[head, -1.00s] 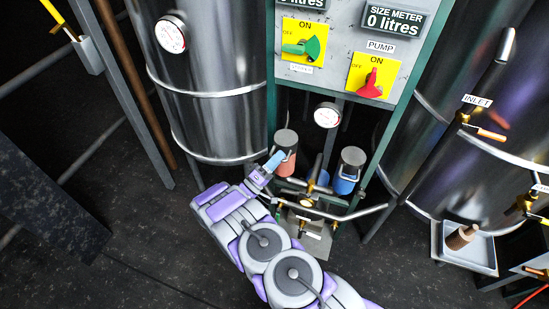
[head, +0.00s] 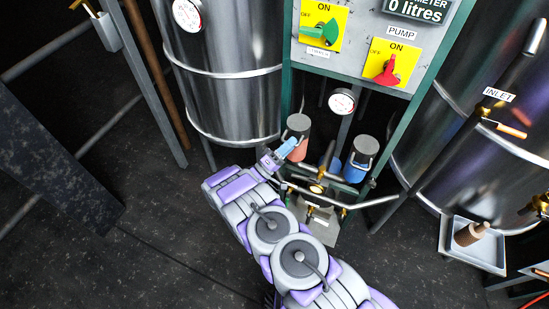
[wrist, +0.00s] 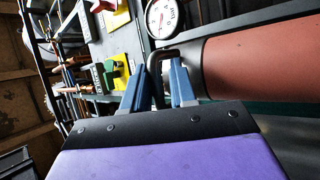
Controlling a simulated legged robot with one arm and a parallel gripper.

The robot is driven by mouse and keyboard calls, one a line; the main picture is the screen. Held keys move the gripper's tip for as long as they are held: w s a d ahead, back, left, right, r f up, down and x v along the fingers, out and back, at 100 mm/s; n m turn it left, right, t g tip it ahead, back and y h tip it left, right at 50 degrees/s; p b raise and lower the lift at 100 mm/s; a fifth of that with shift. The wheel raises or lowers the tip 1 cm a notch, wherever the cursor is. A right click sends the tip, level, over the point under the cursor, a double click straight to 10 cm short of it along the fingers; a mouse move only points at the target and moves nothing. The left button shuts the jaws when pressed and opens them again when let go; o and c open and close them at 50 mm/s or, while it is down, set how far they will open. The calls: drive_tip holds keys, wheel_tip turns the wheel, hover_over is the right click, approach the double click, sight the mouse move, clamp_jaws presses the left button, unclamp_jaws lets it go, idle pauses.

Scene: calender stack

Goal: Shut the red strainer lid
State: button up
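The red strainer (head: 297,150) stands upright under the control panel, with a dark grey lid (head: 298,123) on its top. In the wrist view its red body (wrist: 255,68) lies across the right, with the grey lid (wrist: 196,66) at its left end. A dark bent handle (wrist: 156,62) sticks out from the lid. My gripper (wrist: 160,82) has its two blue fingers apart, one on each side of the handle, with a gap visible. In the head view my gripper (head: 286,149) is at the left side of the strainer and partly covers it.
A blue strainer (head: 357,168) with a grey lid stands close to the right. Pipes with brass valves (head: 317,188) run just below. A pressure gauge (head: 342,101) and the panel with a red pump switch (head: 386,70) are above. Large steel tanks (head: 225,90) flank the space.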

drive_tip(key=b+v, duration=0.1)
drive_tip(key=v, duration=1.6)
drive_tip(key=shift+f, duration=0.15)
drive_tip(key=shift+d, duration=0.15)
drive_tip(key=s+d+r+m+g+y, duration=0.1)
drive_tip(key=s+d+r+g+y, duration=0.2)
drive_tip(key=d+r+g, duration=0.65)
drive_tip(key=s+d+r+m+g+y, duration=0.1)
drive_tip(key=s+d+r+g+y, duration=0.2)
drive_tip(key=d+r+g, duration=0.6)
drive_tip(key=s+d+r+m+y, duration=0.1)
drive_tip(key=s+d+r+y, duration=0.25)
drive_tip(key=s, duration=0.35)
drive_tip(key=s+d+r+y, duration=0.3)
drive_tip(key=s+d+r, duration=0.15)
drive_tip(key=s, duration=0.25)
drive_tip(key=s+a+r+m+t+y, duration=0.1)
drive_tip(key=s+r+y, duration=0.2)
drive_tip(key=s, duration=1)
drive_tip(key=shift+s+a+t+y, duration=0.35)
drive_tip(key=shift+a+y, duration=0.05)
drive_tip(key=shift+y, duration=1.05)
